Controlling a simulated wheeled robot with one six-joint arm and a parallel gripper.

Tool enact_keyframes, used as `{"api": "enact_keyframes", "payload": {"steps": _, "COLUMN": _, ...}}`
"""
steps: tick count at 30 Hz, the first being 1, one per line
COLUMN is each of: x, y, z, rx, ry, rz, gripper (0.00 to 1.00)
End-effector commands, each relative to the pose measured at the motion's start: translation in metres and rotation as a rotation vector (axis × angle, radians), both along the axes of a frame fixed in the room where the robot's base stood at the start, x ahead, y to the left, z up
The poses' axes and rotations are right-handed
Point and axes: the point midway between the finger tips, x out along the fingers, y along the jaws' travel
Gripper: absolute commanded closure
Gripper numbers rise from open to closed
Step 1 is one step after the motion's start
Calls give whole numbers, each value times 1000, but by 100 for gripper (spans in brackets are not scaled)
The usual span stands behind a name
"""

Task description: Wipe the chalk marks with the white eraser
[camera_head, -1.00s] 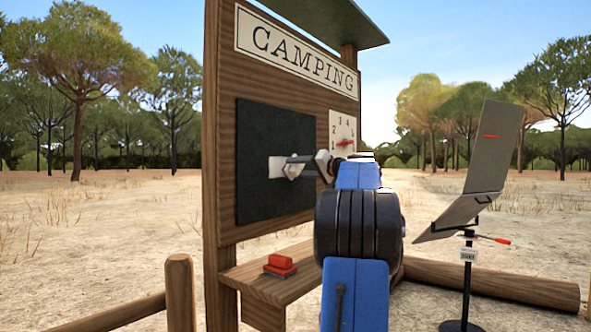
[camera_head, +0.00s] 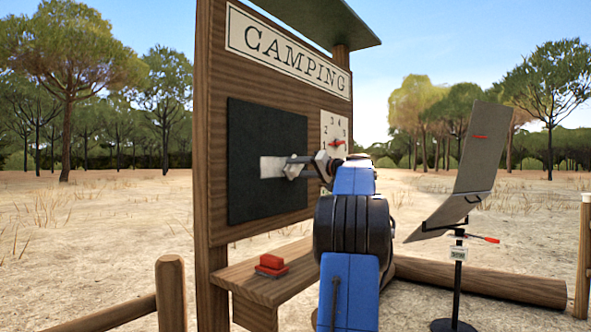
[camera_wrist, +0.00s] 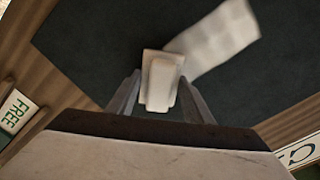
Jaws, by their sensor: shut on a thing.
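The white eraser (camera_wrist: 162,78) is between my gripper's two fingers (camera_wrist: 160,98) in the wrist view, and the gripper is shut on it. In the head view my gripper (camera_head: 298,167) reaches to the black board (camera_head: 250,207), seen side-on. A white chalk mark (camera_wrist: 222,42) lies on the board just beyond and right of the eraser in the wrist view; it also shows left of the gripper in the head view (camera_head: 270,166). Whether the eraser touches the board is hard to tell. My arm and gripper hide part of the board.
The board hangs on a wooden panel under a CAMPING sign (camera_head: 292,55). A numbered dial (camera_head: 334,126) is right of the board. A red block (camera_head: 271,264) sits on the shelf (camera_head: 228,276) below. A stand with a tilted grey panel (camera_head: 478,150) is at right, near a log (camera_head: 500,283).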

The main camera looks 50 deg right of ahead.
Motion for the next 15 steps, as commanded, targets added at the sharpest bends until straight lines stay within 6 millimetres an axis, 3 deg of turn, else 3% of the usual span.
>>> {"api": "enact_keyframes", "payload": {"steps": 15, "x": 0, "y": 30, "z": 1, "rx": -1, "ry": -1, "rz": 2, "gripper": 72}}
